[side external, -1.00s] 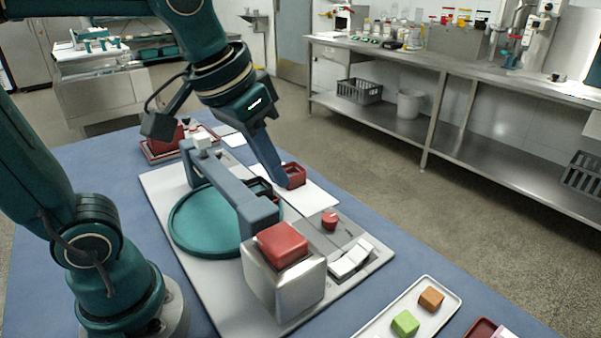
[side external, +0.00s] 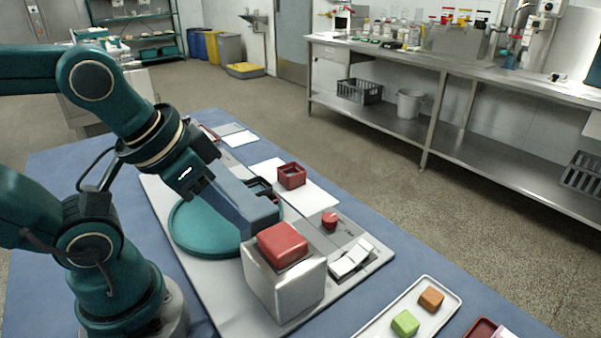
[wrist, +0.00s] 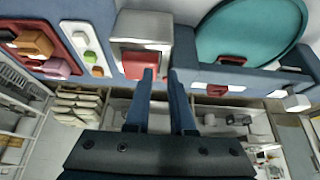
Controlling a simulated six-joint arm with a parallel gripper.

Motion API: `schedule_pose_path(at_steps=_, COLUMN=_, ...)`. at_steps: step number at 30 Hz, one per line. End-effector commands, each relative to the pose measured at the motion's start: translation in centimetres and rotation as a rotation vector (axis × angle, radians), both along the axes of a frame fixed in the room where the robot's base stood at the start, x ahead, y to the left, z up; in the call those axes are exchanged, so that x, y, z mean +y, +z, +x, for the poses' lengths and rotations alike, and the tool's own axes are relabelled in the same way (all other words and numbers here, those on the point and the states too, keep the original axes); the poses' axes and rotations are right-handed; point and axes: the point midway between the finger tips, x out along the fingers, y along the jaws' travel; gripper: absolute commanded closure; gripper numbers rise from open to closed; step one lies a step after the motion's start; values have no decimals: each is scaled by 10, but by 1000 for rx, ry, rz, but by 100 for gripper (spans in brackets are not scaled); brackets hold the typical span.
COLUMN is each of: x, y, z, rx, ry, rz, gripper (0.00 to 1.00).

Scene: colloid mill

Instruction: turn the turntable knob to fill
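The small red knob (side external: 330,221) stands on the grey base plate (side external: 222,290), right of the metal block with a red top (side external: 283,246). The knob's pointer setting is too small to read. The teal turntable disc (side external: 205,235) lies left of the block, partly hidden by my arm. My gripper (wrist: 159,72) is open and empty in the wrist view, its two fingers apart with a gap between them. They point towards the metal block (wrist: 143,30). In the side view my gripper is over the turntable, left of the knob; its fingers blend with the blue-grey beam.
A red square cup (side external: 291,176) sits on a white sheet (side external: 312,197) behind the knob. White switches (side external: 350,258) are in front of the knob. A white tray (side external: 378,322) holds orange and green blocks at the front right. The air above the knob is clear.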

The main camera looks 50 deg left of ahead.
Motion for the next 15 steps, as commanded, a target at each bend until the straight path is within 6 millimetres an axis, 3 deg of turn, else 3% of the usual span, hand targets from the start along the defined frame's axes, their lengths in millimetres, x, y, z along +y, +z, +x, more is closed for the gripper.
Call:
schedule_pose_path(at_steps=1, x=0, y=0, z=0, rx=1, ry=13, rz=-7, gripper=54)
schedule_pose_path(at_steps=3, x=-1, y=0, z=0, rx=3, ry=52, rz=-30, gripper=29)
schedule_pose_path(at_steps=8, x=-8, y=17, z=9, rx=-21, ry=221, rz=-163, gripper=29)
schedule_pose_path(at_steps=15, x=-15, y=41, z=48, rx=46, ry=589, rz=-418, gripper=29)
